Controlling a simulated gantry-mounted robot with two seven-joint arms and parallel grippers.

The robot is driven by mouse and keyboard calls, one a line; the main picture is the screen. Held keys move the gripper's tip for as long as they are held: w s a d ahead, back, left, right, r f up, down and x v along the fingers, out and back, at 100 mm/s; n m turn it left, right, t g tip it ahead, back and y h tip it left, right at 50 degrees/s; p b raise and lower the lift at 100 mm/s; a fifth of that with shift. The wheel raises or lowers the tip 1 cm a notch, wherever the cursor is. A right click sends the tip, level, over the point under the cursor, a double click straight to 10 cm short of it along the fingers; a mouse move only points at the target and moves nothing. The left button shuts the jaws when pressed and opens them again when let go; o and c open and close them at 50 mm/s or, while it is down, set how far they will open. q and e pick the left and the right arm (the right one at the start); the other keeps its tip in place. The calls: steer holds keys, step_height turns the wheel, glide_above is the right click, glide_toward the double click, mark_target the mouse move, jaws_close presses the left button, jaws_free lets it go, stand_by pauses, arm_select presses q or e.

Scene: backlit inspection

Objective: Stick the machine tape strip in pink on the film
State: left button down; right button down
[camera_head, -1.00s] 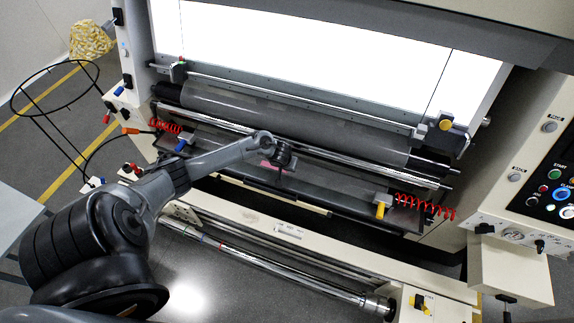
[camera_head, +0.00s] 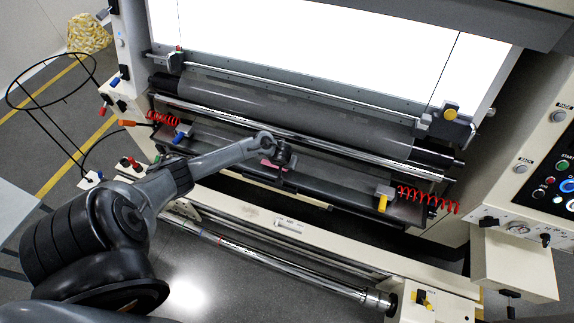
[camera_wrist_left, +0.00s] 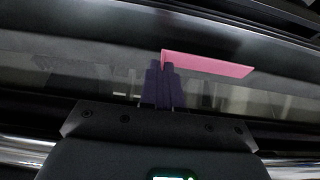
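The pink tape strip (camera_wrist_left: 207,64) is a short flat strip in the left wrist view. Its left end sits at the tips of my left gripper's two dark fingers (camera_wrist_left: 160,66), which are close together and appear shut on it; the rest sticks out to the right. In the head view, my left gripper (camera_head: 281,164) is over the machine's front, with a bit of the pink strip (camera_head: 267,164) beside it. The film seems to be the grey glossy web (camera_head: 290,110) around the roller; in the wrist view a glossy surface lies behind the fingers. My right gripper is out of view.
A chrome bar (camera_head: 330,147) crosses just behind the gripper. Red coiled hoses (camera_head: 428,199) and a yellow-handled block (camera_head: 384,199) are at the right. A bright backlit panel (camera_head: 320,45) stands behind, and a control panel (camera_head: 550,185) is at the far right.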

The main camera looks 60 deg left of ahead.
arm_select(q)
steer(key=shift+f+b, duration=0.3)
steer(key=shift+f, duration=0.2)
steer(key=shift+f+b, duration=0.5)
steer(key=shift+f, duration=0.2)
stand_by(0.5)
steer(key=c, duration=1.3)
jaws_free()
steer(key=shift+r, duration=0.1)
steer(key=p+v, duration=0.3)
steer(key=v, duration=0.7)
steer(key=shift+s+d+r, duration=0.1)
steer(key=shift+r, duration=0.2)
